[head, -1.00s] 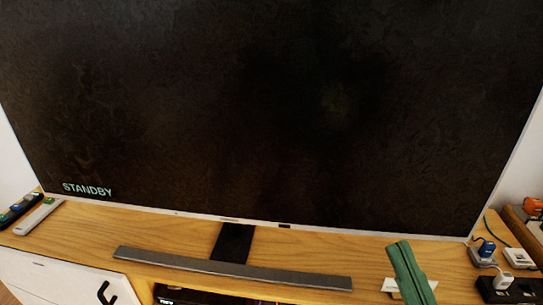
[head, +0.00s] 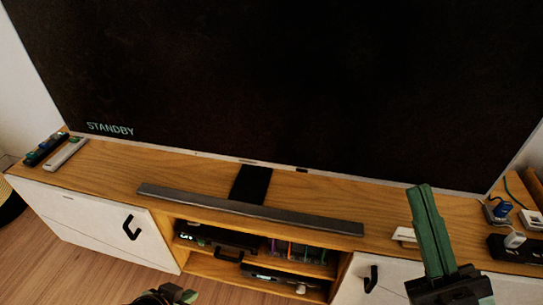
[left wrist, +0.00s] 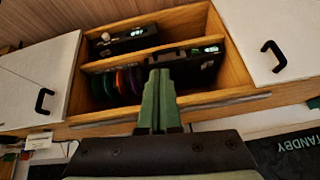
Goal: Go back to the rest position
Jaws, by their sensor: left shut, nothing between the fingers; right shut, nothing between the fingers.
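My right gripper (head: 424,205) comes up from the bottom right of the head view, its green fingers pressed together and empty, in front of the wooden TV cabinet (head: 190,185). My left gripper (head: 182,294) shows only in part at the bottom edge of the head view, in front of the cabinet. In the left wrist view its green fingers (left wrist: 160,85) are shut with nothing between them, against the open shelves (left wrist: 148,52) of the cabinet.
A large TV (head: 290,90) showing STANDBY stands behind a grey soundbar (head: 250,211). Remotes (head: 65,153) lie at the left end. A white card (head: 404,234), plugs and a black power strip (head: 515,248) are at the right. White doors (head: 95,222) flank the shelves; wooden floor (head: 90,275) is clear.

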